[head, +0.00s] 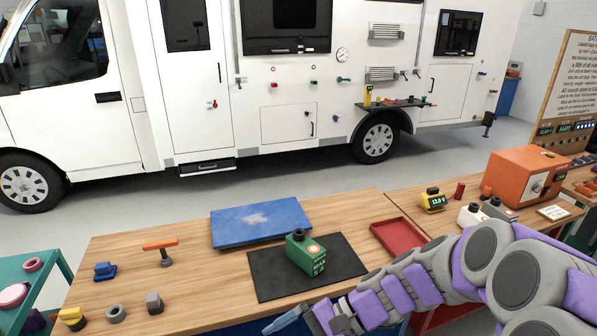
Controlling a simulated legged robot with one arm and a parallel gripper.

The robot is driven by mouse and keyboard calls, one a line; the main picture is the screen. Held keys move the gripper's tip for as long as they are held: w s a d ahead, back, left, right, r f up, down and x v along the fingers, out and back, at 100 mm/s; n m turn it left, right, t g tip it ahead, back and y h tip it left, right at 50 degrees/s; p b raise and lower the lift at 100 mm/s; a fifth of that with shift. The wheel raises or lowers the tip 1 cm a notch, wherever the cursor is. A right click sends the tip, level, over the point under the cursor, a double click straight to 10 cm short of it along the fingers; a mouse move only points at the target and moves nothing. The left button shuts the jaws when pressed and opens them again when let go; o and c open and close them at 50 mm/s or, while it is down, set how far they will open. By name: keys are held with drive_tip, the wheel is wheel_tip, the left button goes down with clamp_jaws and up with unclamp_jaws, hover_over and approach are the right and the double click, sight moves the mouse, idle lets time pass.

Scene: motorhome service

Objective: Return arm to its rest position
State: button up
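My arm, grey with purple panels, reaches in from the right edge across the front of the wooden workbench (200,290). My gripper (300,322) is at the bottom edge, partly cut off by the frame. One blue-grey finger shows, pointing left; whether the fingers are open or shut, or hold anything, cannot be seen.
A blue flat case (260,223), orange T-handle tool (160,245), blue block (105,271) and small grey parts lie on the bench. A red tray (398,237), yellow meter (433,200) and orange box (527,173) are right. A white motorhome (290,100) stands behind, across open floor.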

drive_tip(key=s+d+n+t+h, duration=0.1)
drive_tip(key=s+d+n+h, duration=0.5)
drive_tip(key=s+d+h, duration=0.5)
drive_tip(key=s+d+r, duration=0.1)
drive_tip(key=s+d, duration=0.3)
drive_tip(key=s, duration=0.2)
drive_tip(key=shift+n+t+h, duration=0.3)
drive_tip(key=shift+t+h, duration=0.1)
drive_tip(key=shift+s, duration=0.1)
